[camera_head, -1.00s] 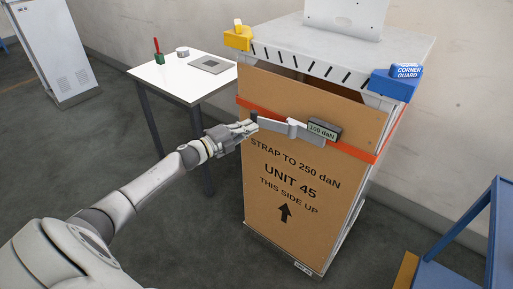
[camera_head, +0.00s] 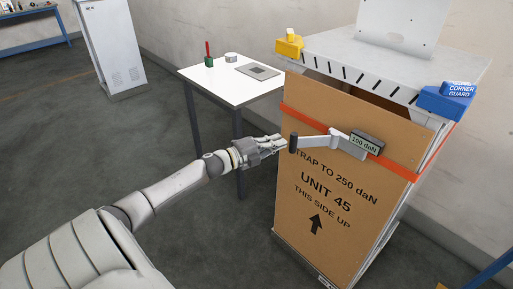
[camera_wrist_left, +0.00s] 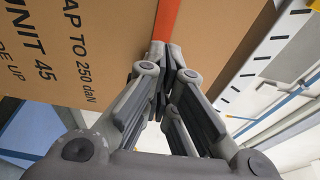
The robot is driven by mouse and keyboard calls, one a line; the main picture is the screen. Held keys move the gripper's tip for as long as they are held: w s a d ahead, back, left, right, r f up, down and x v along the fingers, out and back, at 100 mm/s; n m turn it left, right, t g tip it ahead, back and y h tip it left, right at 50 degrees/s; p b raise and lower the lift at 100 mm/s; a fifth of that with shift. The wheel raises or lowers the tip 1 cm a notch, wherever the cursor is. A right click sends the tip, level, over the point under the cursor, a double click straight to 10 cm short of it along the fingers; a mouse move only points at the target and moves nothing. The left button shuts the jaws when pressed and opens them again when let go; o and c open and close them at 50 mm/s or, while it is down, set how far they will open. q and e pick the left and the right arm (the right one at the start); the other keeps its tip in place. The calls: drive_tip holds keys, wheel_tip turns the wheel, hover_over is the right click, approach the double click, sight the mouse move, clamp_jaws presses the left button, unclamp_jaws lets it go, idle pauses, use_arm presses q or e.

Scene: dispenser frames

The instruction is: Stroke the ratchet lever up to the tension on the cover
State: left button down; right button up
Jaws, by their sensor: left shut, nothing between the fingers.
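The ratchet lever (camera_head: 318,142) is a grey bar with a dark grip (camera_head: 293,144) at its left end. It is on the orange strap (camera_head: 302,117) across the brown cover (camera_head: 330,185). A dark box beside it, the tension display (camera_head: 366,145), reads 100 daN. The cover print reads "STRAP TO 250 daN". My left gripper (camera_head: 282,142) is shut and empty, its fingertips just left of the grip; contact is unclear. In the left wrist view its fingers (camera_wrist_left: 160,60) point toward the cover and strap (camera_wrist_left: 168,18), and the lever is hidden. My right gripper is not in view.
A blue corner guard (camera_head: 447,101) and a yellow one (camera_head: 289,47) sit on the top corners of the unit. A white table (camera_head: 225,88) with small items stands behind my left arm. A grey cabinet (camera_head: 108,48) is farther back. Floor is clear at left.

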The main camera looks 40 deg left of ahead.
use_arm(q)
drive_tip(key=v, duration=0.6)
drive_tip(key=shift+s+a+r+b, duration=0.2)
drive_tip(key=shift+s+a+b, duration=0.1)
drive_tip(key=shift+a+b, duration=0.15)
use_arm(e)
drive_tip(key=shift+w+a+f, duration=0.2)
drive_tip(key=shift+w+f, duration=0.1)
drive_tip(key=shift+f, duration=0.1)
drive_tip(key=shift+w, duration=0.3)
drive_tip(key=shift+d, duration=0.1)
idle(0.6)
use_arm(q)
drive_tip(key=s+d+n+y+p, duration=0.2)
drive_tip(key=s+d+y+p, duration=0.1)
drive_tip(key=s+d, duration=0.5)
drive_tip(key=d, duration=0.3)
drive_tip(key=shift+d+t+y+p, duration=0.3)
drive_tip(key=shift+t, duration=0.1)
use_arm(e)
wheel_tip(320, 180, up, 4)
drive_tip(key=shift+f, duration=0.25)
use_arm(q)
drive_tip(key=shift+r, duration=0.1)
